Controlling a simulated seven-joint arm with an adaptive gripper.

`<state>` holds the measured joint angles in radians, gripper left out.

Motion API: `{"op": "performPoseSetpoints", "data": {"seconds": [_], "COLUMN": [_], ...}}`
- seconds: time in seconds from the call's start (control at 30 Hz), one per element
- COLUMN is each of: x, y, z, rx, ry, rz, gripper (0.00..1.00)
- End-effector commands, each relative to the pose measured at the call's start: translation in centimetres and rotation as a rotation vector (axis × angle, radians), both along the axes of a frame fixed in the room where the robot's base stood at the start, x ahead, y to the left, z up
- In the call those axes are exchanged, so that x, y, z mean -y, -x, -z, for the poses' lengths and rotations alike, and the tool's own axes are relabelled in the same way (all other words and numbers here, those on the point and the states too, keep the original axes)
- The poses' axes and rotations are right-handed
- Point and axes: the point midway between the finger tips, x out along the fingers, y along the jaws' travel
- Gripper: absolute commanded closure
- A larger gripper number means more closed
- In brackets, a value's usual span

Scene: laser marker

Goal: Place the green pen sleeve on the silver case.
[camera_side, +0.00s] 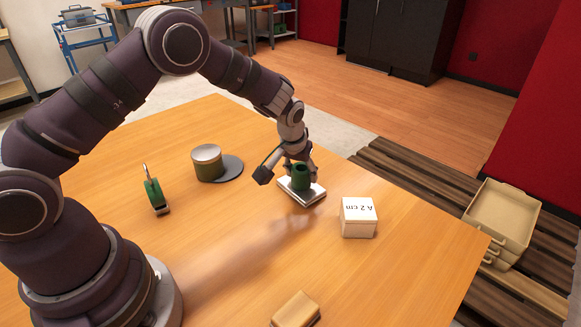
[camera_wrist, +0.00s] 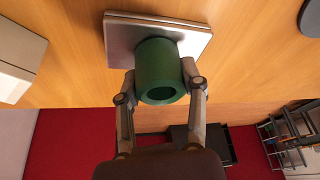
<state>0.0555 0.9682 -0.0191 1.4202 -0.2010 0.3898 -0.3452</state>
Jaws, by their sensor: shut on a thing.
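The green pen sleeve (camera_side: 301,177) is a short hollow cylinder. It stands upright on or just above the silver case (camera_side: 313,196), a flat box lying on the table. My gripper (camera_side: 298,166) is shut on the sleeve, coming from behind it in the side view. In the wrist view the sleeve (camera_wrist: 160,72) sits between the two fingers of my gripper (camera_wrist: 160,88), with its open end towards the camera. The silver case (camera_wrist: 120,36) lies behind the sleeve there, partly hidden by it. I cannot tell whether the sleeve touches the case.
A white-topped box marked "A 2 cm" (camera_side: 358,217) stands right of the case.

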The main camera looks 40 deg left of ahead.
Motion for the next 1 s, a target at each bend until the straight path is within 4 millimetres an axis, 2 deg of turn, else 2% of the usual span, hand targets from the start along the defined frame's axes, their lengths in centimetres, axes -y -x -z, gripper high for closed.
{"op": "performPoseSetpoints", "data": {"seconds": [0.23,0.27,0.43,0.77,0.87,1.0], "x": [0.0,0.0,0.0,0.0,0.2,0.6], "y": [0.0,0.0,0.0,0.0,0.3,1.3], "z": [0.3,0.2,0.2,-0.1,-1.2,-4.0], "rx": [0.000,0.001,0.001,0.002,0.004,0.008], "ry": [0.000,0.000,0.000,0.000,0.000,0.000], "rz": [0.000,0.000,0.000,0.000,0.001,0.001], "gripper": [0.92,0.55,0.33,0.33,0.33,0.33]}}
